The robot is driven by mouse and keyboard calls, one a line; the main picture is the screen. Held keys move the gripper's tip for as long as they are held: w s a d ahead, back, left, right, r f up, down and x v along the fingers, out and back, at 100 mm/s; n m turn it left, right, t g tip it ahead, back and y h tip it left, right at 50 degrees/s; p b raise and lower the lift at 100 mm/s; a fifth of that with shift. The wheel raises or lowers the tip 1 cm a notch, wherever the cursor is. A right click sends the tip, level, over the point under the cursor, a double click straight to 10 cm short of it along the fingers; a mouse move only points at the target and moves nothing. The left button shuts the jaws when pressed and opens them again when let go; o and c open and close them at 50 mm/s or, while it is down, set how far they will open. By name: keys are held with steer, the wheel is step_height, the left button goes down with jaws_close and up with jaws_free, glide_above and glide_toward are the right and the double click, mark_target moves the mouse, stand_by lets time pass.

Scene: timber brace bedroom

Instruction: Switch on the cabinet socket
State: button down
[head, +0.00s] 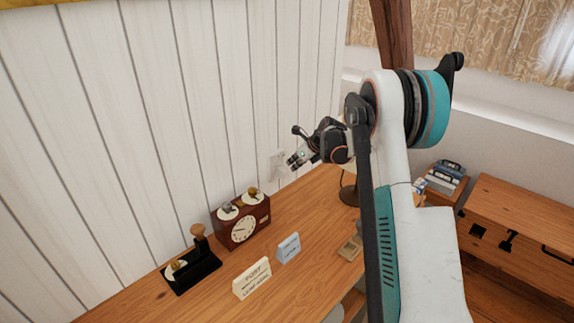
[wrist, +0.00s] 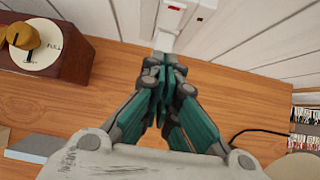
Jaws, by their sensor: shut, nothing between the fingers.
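The white socket (head: 278,160) is on the white plank wall just above the wooden cabinet top (head: 318,205). In the wrist view the socket (wrist: 182,17) is cut by the top edge and shows small red marks; I cannot tell the state of its switch. My gripper (head: 291,163) is close in front of the socket in the head view and partly covers it. In the wrist view my gripper (wrist: 164,62) is shut and empty, its tips pointing at the wall just below the socket. I cannot tell whether the tips touch anything.
A dark red box with a clock face (head: 242,222) and dials stands left of the socket. A black stand with a wooden knob (head: 197,265) and two small signs (head: 252,279) (head: 289,248) are nearer. A lamp base (head: 349,194) stands to the right.

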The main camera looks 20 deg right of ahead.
steer(key=p+v, duration=0.1)
steer(key=v, duration=0.7)
steer(key=shift+r+p, duration=0.35)
steer(key=shift+p, duration=0.05)
steer(key=shift+d, duration=0.1)
